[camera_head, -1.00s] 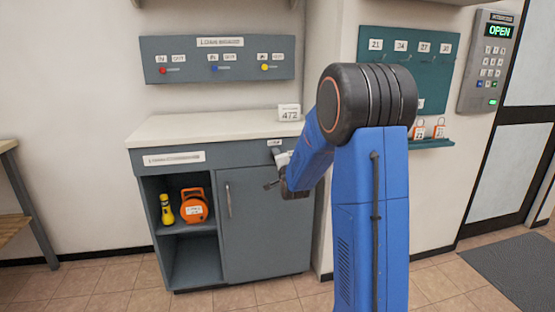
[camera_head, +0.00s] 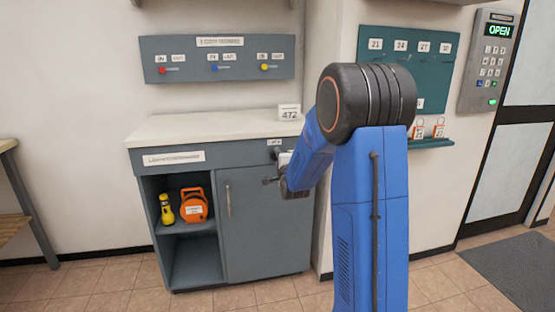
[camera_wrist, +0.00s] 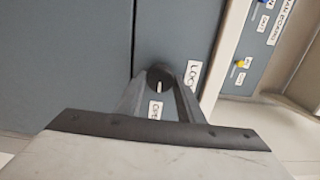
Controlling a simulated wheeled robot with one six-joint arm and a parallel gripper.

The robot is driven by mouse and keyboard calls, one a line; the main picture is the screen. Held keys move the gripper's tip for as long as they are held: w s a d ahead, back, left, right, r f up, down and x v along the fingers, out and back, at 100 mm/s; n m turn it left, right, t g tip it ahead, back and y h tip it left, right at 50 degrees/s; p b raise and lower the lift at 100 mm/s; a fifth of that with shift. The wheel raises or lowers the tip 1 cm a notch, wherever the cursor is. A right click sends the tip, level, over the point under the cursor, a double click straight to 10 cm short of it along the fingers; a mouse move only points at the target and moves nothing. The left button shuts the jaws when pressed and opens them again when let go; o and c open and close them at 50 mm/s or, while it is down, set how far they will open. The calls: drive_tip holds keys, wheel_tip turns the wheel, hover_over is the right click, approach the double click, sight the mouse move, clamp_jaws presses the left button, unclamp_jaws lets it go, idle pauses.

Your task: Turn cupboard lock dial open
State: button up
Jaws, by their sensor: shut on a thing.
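The lock dial (camera_wrist: 159,76) is a small dark round knob with a white mark, on the grey cupboard front in the wrist view. Its mark points toward the white OPEN label (camera_wrist: 155,110). The LOCK label (camera_wrist: 192,75) is to its right. My gripper (camera_wrist: 160,83) is shut on the dial, one finger on each side. In the head view my gripper (camera_head: 274,174) is at the upper right of the cupboard (camera_head: 265,225), whose door appears closed. The dial is hard to make out there.
A worktop (camera_head: 215,127) with a 472 sign (camera_head: 289,112) lies above the cupboard. The open shelf at left holds a yellow torch (camera_head: 167,210) and an orange reel (camera_head: 194,206). A keypad (camera_head: 488,62) reads OPEN at right. Floor in front is clear.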

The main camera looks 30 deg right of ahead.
drive_tip(key=o, duration=1)
drive_tip(key=shift+o, duration=0.2)
drive_tip(key=v, duration=1.7)
drive_tip(key=shift+s, duration=0.25)
drive_tip(key=shift+a, duration=0.15)
drive_tip(key=s+a+f+n+g+y, duration=0.25)
drive_tip(key=s+a+n+g, duration=0.35)
drive_tip(key=s+a+n, duration=0.55)
drive_tip(key=s+a+n+g, duration=0.2)
drive_tip(key=s+n, duration=0.1)
drive_tip(key=s, duration=0.5)
drive_tip(key=s+a+f+n+g+y, duration=0.1)
drive_tip(key=s+a+n+g, duration=0.1)
drive_tip(key=s, duration=0.6)
drive_tip(key=s+a+f+n+g+y, duration=0.1)
drive_tip(key=s+a+n+g, duration=0.1)
drive_tip(key=s+n, duration=0.3)
drive_tip(key=s, duration=0.3)
drive_tip(key=shift+f+g, duration=0.15)
drive_tip(key=shift+g, duration=0.15)
